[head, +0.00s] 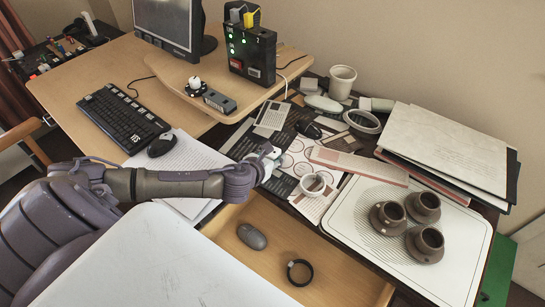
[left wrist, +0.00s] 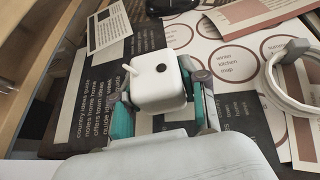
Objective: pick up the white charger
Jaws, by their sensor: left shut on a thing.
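The white charger (left wrist: 158,82) is a small rounded white block with a pin and a dark round spot. It sits between the teal fingertips of my left gripper (left wrist: 160,100), which is shut on it. In the head view my left gripper (head: 266,160) is over the papers at the front edge of the dark desk part, with the charger (head: 267,149) showing small and partly hidden at its tip. Printed papers lie beneath; I cannot tell how far above them the charger is. My right gripper is not in view.
A white ring-shaped coil (head: 313,185) lies close to the right of the gripper. An open drawer (head: 290,240) below holds a grey mouse and a black ring. A white tray (head: 455,255) with three brown cups is at right. A black mouse (head: 308,129) lies behind.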

